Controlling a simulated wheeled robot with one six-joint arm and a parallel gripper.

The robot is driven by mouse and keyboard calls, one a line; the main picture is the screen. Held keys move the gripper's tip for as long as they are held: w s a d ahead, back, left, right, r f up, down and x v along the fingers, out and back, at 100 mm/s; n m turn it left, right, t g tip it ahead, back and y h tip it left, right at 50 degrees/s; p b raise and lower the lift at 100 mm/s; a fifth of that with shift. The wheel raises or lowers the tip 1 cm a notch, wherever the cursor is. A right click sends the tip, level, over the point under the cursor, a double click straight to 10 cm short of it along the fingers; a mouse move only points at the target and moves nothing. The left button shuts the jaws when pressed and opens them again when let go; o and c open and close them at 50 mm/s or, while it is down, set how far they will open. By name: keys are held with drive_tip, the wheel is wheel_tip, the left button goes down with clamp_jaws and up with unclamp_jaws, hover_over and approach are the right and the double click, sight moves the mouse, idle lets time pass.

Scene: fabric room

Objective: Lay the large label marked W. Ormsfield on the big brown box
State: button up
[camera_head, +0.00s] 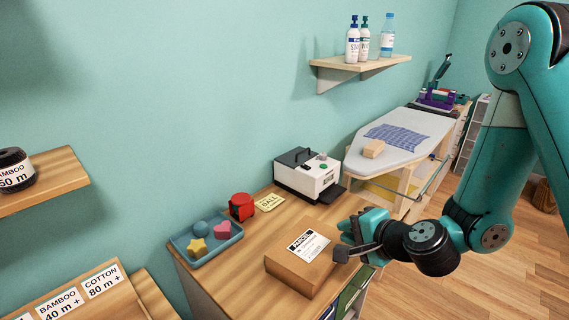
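The big brown box (285,265) lies flat on the wooden table near its front edge. A white label (309,246) with a dark heading that seems to read PARCEL lies on the top of the box, at a slant. Its smaller lines are too small to read, so I cannot confirm the name W. Ormsfield. My gripper (344,245) is at the right edge of the box, close to the label's right side. I cannot tell whether its fingers touch the label or the box, or how far apart they are.
A blue tray (180,247) with several coloured shapes, a red tape holder (241,207), a yellow note (269,202) and a white label machine (308,176) stand behind the box. An ironing board (410,130) is beyond, at the right. Wall shelves (360,72) hang above.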

drive_tip(key=s+a+r+n+g+y, duration=0.3)
drive_tip(key=s+a+r+n+g, duration=0.3)
drive_tip(key=s+a+r+n, duration=0.4)
drive_tip(key=s+d+r+n+g+h, duration=0.2)
drive_tip(key=s+d+n, duration=0.1)
drive_tip(key=s, duration=0.3)
drive_tip(key=s+d+r+n+g+h, duration=0.2)
drive_tip(key=s+d+r+n, duration=0.1)
drive_tip(key=s+n, duration=0.3)
drive_tip(key=shift+s+d+g+h, duration=0.2)
drive_tip(key=shift+d+g+h, duration=0.15)
drive_tip(key=shift+d, duration=0.25)
drive_tip(key=shift+r, duration=0.1)
drive_tip(key=shift+c, duration=0.5)
